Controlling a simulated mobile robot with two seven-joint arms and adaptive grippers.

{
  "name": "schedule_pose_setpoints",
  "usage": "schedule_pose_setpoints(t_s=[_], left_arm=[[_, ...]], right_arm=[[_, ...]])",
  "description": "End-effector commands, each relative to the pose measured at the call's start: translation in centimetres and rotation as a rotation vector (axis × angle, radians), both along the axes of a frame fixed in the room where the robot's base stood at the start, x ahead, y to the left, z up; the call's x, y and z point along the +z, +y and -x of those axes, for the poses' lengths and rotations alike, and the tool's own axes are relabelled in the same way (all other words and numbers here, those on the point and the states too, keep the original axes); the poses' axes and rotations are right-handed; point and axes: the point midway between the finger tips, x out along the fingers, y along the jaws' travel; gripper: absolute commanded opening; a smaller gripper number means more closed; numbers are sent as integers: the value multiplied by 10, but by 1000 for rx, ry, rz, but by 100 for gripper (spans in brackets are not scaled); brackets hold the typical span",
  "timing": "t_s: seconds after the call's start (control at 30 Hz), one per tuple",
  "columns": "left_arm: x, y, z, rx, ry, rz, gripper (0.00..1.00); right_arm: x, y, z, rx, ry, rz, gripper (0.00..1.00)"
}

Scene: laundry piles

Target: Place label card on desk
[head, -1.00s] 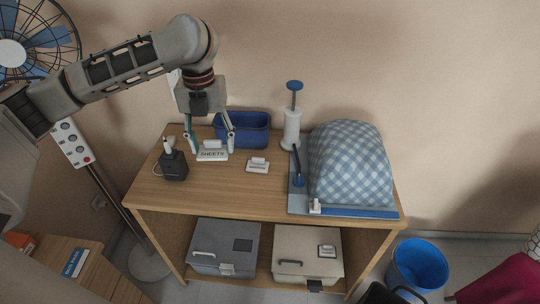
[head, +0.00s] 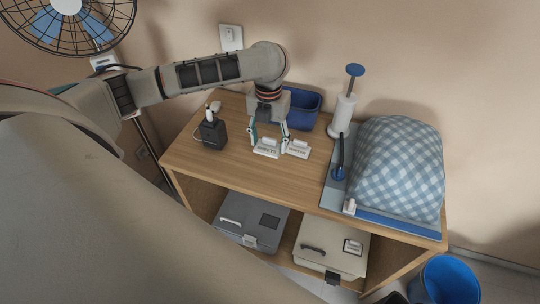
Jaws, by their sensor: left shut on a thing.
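A white label card reading "SHEETS" (head: 266,152) is between the fingers of my left gripper (head: 269,144), which is shut on it. The card is low at the desk top (head: 225,165), near its front middle; I cannot tell whether it touches the wood. A second white label card (head: 299,150) stands on the desk just right of the gripper, its text too small to read surely. My right gripper is not in view.
A blue bin (head: 303,105) stands behind the gripper. A black device (head: 213,134) is left. Two boxes, grey (head: 252,217) and cream (head: 330,250), sit on the shelf below.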

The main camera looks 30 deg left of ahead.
Motion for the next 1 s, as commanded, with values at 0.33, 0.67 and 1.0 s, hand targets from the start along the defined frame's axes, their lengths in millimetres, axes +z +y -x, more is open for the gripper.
schedule_pose_setpoints(t_s=[0.33,0.67,1.0], left_arm=[[-38,-1,1,1,2,1,42],[-72,0,0,0,-1,1,42],[-75,0,0,0,-1,1,42]], right_arm=[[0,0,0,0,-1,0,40],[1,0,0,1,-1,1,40],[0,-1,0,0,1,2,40]])
